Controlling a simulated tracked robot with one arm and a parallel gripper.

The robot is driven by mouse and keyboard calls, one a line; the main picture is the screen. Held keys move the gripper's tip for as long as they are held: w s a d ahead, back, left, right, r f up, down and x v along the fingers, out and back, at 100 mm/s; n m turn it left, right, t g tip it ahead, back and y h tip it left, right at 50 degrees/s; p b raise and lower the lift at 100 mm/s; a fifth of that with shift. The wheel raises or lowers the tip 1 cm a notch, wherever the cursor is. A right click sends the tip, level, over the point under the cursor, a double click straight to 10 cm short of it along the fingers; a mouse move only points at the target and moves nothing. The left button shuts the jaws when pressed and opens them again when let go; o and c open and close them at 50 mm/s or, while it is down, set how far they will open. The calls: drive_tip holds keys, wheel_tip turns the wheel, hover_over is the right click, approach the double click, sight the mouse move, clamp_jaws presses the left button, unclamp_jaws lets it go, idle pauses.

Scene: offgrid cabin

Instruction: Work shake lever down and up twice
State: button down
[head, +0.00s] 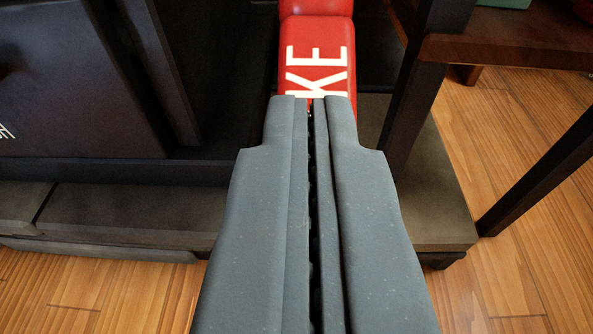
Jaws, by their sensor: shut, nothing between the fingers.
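The shake lever (317,50) is a red bar with white letters, of which "KE" shows, at the top middle of the head view. Its upper end runs out of the frame. My gripper (311,99) is grey, with its two fingers closed together and nothing between them. The fingertips overlap the lower end of the lever in the picture and hide it. I cannot tell whether they touch it.
A dark stove-like body (75,80) with white markings fills the left. A grey stone slab (130,212) lies beneath it. A dark-legged wooden table (505,52) stands at the right. Bare wooden floor (505,280) shows at the lower right.

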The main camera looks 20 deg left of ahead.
drive_tip(key=s+d+f+p, duration=0.1)
drive_tip(key=s+d, duration=0.3)
drive_tip(key=s, duration=0.5)
drive_tip(key=shift+s+d, duration=0.25)
drive_tip(key=shift+s, duration=0.05)
idle(0.7)
